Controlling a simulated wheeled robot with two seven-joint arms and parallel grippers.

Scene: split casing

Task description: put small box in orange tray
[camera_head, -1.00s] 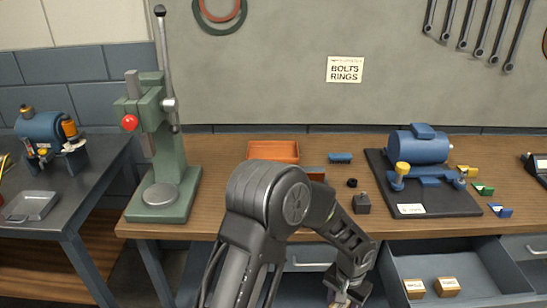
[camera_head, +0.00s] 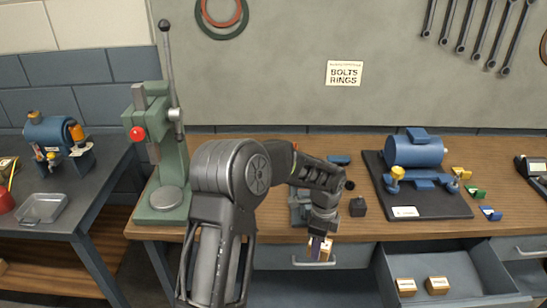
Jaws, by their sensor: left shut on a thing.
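My left gripper (camera_head: 319,246) is shut on a small tan box (camera_head: 328,250), just in front of the bench's front edge, above the drawer fronts. The fingers cover part of the box. The orange tray is hidden behind my left arm, which crosses the middle of the view. My right gripper is not in view.
An open drawer (camera_head: 459,266) at the lower right holds two small labelled boxes (camera_head: 437,285).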

